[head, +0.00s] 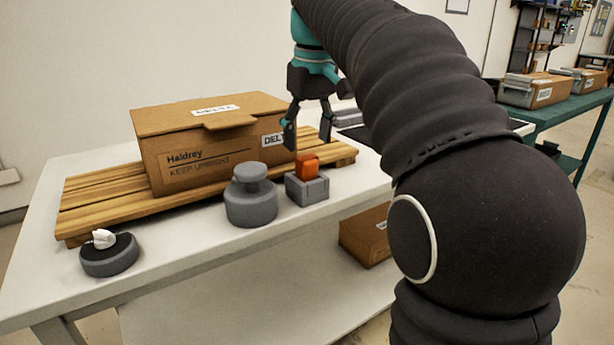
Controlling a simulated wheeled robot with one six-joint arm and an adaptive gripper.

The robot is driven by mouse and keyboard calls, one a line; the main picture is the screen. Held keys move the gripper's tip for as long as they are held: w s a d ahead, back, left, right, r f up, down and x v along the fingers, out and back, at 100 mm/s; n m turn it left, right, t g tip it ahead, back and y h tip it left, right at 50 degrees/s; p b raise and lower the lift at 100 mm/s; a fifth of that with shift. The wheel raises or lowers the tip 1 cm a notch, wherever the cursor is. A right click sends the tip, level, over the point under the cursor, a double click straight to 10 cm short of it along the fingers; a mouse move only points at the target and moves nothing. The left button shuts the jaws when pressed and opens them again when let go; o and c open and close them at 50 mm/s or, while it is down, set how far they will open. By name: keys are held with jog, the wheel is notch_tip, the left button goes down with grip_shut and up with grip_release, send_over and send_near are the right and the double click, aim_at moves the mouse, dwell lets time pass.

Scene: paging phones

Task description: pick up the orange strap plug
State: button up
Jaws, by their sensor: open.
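The orange strap plug (307,166) is a small orange block standing in a grey square holder (307,189) near the front edge of the white table. My gripper (308,142) hangs above and slightly behind or over the plug in the head view, fingers pointing down and apart. It is open and empty. The fingertips look higher than the plug, and I cannot tell the exact depth between them. The lower part of the plug is hidden inside the holder.
A grey knobbed cylinder (251,200) stands just left of the holder. A cardboard box (190,160) sits on a wooden pallet (90,208) behind. A dark round dish (110,262) with a white piece is at front left. The table's (190,243) front strip is partly clear.

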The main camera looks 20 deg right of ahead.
aim_at(307, 158)
jog(key=shift+w+f+b, duration=0.15)
jog(key=shift+f+b, duration=0.2)
jog(key=shift+f, duration=1)
jog(key=shift+w+f+b, duration=0.1)
jog(key=shift+f+b, duration=0.25)
jog(key=shift+f, duration=0.95)
grip_shut()
jog(key=shift+r, duration=0.1)
jog(key=shift+r, duration=0.5)
jog(key=r, duration=0.2)
jog(key=r+p, duration=0.1)
jog(key=shift+s+a+r, duration=0.15)
jog(key=shift+s+r, duration=0.1)
jog(key=shift+s, duration=0.05)
jog(key=s+a+r, duration=0.2)
jog(key=s+r, duration=0.4)
jog(key=s, duration=0.5)
jog(key=shift+a+r, duration=0.2)
